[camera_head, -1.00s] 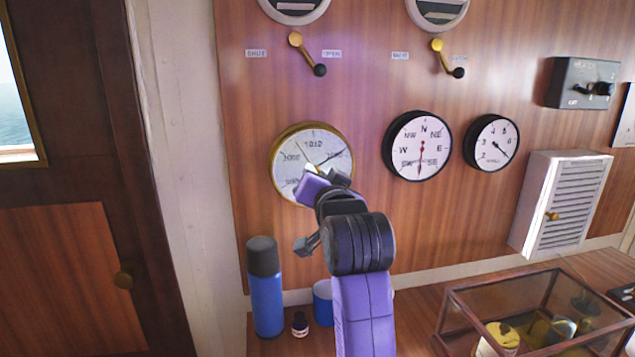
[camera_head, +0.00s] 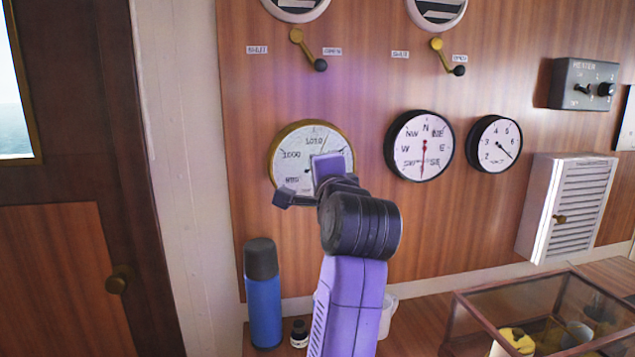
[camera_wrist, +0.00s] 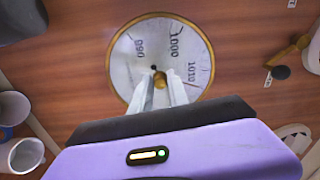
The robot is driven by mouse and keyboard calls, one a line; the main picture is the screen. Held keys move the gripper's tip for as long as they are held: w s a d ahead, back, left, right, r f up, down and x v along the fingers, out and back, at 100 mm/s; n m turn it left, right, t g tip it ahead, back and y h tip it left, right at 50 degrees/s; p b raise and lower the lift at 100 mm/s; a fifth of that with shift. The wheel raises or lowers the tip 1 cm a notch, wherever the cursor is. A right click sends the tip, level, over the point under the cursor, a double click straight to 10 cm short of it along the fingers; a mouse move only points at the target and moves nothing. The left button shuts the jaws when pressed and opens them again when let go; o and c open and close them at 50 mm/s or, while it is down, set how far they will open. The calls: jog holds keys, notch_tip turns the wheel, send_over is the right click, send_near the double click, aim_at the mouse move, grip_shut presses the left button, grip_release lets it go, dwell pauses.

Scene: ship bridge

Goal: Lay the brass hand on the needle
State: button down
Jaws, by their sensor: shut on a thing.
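The barometer (camera_head: 290,165) is a white round dial with a brass rim on the wood wall. It also shows in the wrist view (camera_wrist: 122,70), with 990, 1000 and 1010 printed on it. My gripper (camera_wrist: 160,88) is in front of the dial centre, its two pale fingers closed on the small brass knob (camera_wrist: 160,79) of the brass hand. In the head view my gripper (camera_head: 322,165) covers the dial's middle and right. A thin line runs up toward the upper right of the dial there. I cannot tell how the brass hand and dark needle lie against each other.
A compass dial (camera_head: 410,165) and a smaller dial (camera_head: 492,160) hang to the right. Brass levers (camera_head: 306,50) are above. A blue flask (camera_head: 264,310), an ink bottle (camera_head: 299,334) and a glass case (camera_head: 455,325) stand on the counter below.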

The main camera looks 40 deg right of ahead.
jog(key=shift+m+b, duration=1.85)
jog(key=shift+m, duration=1.75)
jog(key=c, duration=1.3)
grip_release()
jog(key=shift+s, duration=0.1)
jog(key=b+v, duration=0.1)
jog(key=v, duration=0.6)
jog(key=shift+s+a, duration=0.2)
jog(key=shift+s, duration=0.05)
